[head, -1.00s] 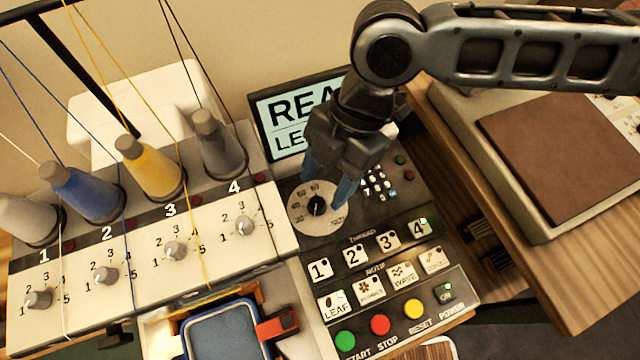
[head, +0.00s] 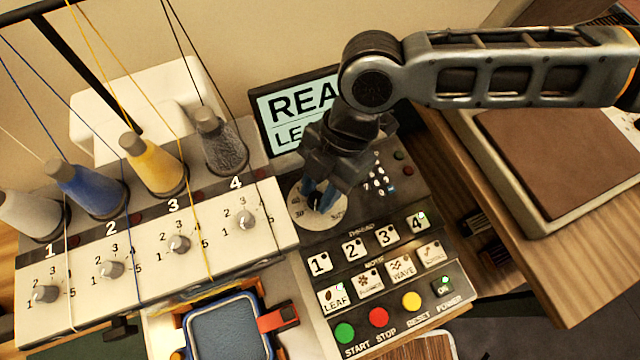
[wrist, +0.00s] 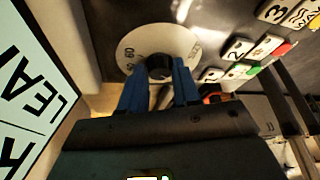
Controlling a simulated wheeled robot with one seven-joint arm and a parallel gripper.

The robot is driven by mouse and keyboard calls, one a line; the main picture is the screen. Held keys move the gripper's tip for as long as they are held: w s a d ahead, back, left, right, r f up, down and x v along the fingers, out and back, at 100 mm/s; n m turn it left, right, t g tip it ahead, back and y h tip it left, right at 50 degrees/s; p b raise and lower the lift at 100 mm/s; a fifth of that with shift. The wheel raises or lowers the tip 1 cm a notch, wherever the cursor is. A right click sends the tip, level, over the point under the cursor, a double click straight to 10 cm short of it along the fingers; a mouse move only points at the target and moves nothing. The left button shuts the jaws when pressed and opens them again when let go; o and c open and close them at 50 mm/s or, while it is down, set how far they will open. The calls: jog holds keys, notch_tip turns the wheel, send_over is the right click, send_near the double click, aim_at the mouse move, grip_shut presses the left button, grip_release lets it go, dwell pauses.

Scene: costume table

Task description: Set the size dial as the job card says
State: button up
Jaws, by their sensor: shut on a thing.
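The size dial is a pale round plate (head: 301,213) with printed numbers and a black knob (wrist: 159,66) at its centre, on the dark control panel. My gripper (head: 320,199) points down at it, and its blue fingers are shut on the black knob. In the wrist view my gripper (wrist: 160,82) has one finger on each side of the knob. The fingers hide part of the scale, so the setting cannot be read. The screen (head: 290,112) behind shows "REA" and "LE", with the rest hidden by my arm. No readable job card shows.
Numbered thread buttons (head: 353,249), motif buttons (head: 334,299) and a green start button (head: 344,333) lie in front of the dial. Thread cones (head: 155,167) and small knobs (head: 179,244) stand to the left. A wooden table (head: 570,255) is at the right.

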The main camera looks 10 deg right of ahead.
jog(key=c, duration=0.3)
jog(key=m, duration=0.2)
jog(key=m+t, duration=0.1)
jog(key=m, duration=0.1)
jog(key=m+t+y, duration=0.1)
jog(key=shift+s+m, duration=0.25)
jog(key=shift+m, duration=0.15)
jog(key=m+t, duration=0.2)
jog(key=m, duration=0.3)
jog(key=shift+s+b, duration=0.15)
jog(key=shift+b, duration=0.15)
jog(key=m+t, duration=0.1)
jog(key=m, duration=0.2)
jog(key=m+t+h+b, duration=0.1)
jog(key=m, duration=0.2)
jog(key=shift+s+a+m+h, duration=0.2)
jog(key=shift+m+h, duration=0.1)
jog(key=shift+m, duration=0.1)
jog(key=m+t+h+b, duration=0.1)
jog(key=m+b, duration=0.1)
jog(key=m, duration=0.2)
jog(key=shift+h, duration=0.3)
jog(key=shift+m, duration=0.4)
